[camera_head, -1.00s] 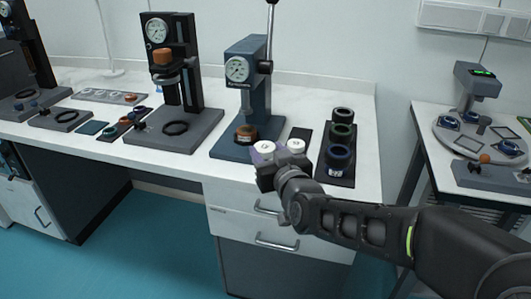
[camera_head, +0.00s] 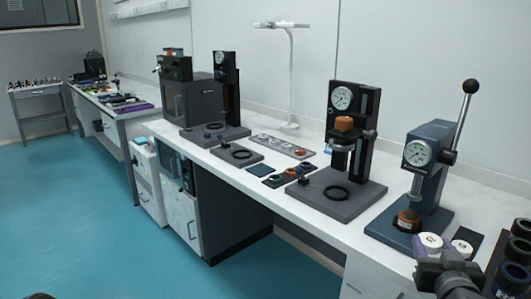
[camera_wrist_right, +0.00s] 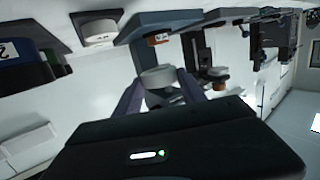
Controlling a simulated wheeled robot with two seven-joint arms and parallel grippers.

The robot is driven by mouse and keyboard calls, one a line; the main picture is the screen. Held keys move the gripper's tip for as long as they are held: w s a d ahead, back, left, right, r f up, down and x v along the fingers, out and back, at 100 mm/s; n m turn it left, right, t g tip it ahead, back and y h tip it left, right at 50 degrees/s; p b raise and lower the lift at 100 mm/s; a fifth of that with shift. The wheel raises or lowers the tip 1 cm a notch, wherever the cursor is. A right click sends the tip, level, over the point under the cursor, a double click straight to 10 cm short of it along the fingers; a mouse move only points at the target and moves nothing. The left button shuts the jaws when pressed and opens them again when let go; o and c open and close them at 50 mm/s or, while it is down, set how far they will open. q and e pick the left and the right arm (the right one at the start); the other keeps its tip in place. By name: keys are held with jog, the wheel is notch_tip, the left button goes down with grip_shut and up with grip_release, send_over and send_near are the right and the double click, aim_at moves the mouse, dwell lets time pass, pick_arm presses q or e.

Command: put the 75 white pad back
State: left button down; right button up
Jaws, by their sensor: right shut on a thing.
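My right gripper (camera_head: 430,253) is at the lower right of the head view, shut on a white round pad (camera_head: 430,241) and holding it in front of the blue lever press (camera_head: 425,205). In the right wrist view this pad (camera_wrist_right: 158,76) sits between the two purple fingertips. A second white pad (camera_head: 462,246) sits on a dark plate just right of the held one; it also shows in the right wrist view (camera_wrist_right: 99,29). I cannot read the marking on either pad. My left gripper is not in view.
A dark holder with several dark rings (camera_head: 514,262) stands at the right edge. A black press with a dial (camera_head: 342,99), a tray with coloured rings (camera_head: 288,177) and a pale plate (camera_head: 283,146) stand further left.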

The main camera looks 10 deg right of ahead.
aim_at(428, 238)
jog(key=shift+h, duration=0.3)
jog(key=r, duration=0.1)
jog(key=d+r, duration=0.1)
jog(key=w+r, duration=0.1)
jog(key=r, duration=0.1)
jog(key=shift+d, duration=0.2)
jog(key=shift+w+a+r+p, duration=0.15)
jog(key=shift+w+a+p, duration=0.05)
jog(key=shift+w+p, duration=0.2)
jog(key=shift+w+a+r+p, duration=0.1)
jog(key=shift+w+a+p, duration=0.15)
jog(key=shift+w, duration=0.2)
jog(key=w+a+f+n+t+y+p, duration=0.15)
jog(key=w+a+f+y+p, duration=0.35)
jog(key=w+a, duration=0.6)
jog(key=a+f+n+p, duration=0.1)
jog(key=a+f+p, duration=0.1)
jog(key=a, duration=0.4)
jog(key=a+f+n+y+p, duration=0.1)
jog(key=a+f+n, duration=0.1)
jog(key=a+f, duration=0.3)
jog(key=shift+a+f+y+p, duration=0.2)
jog(key=shift+a+y+p, duration=0.1)
jog(key=shift+a+p, duration=0.15)
jog(key=s, duration=0.1)
jog(key=s+r, duration=0.2)
jog(key=shift+s, duration=0.4)
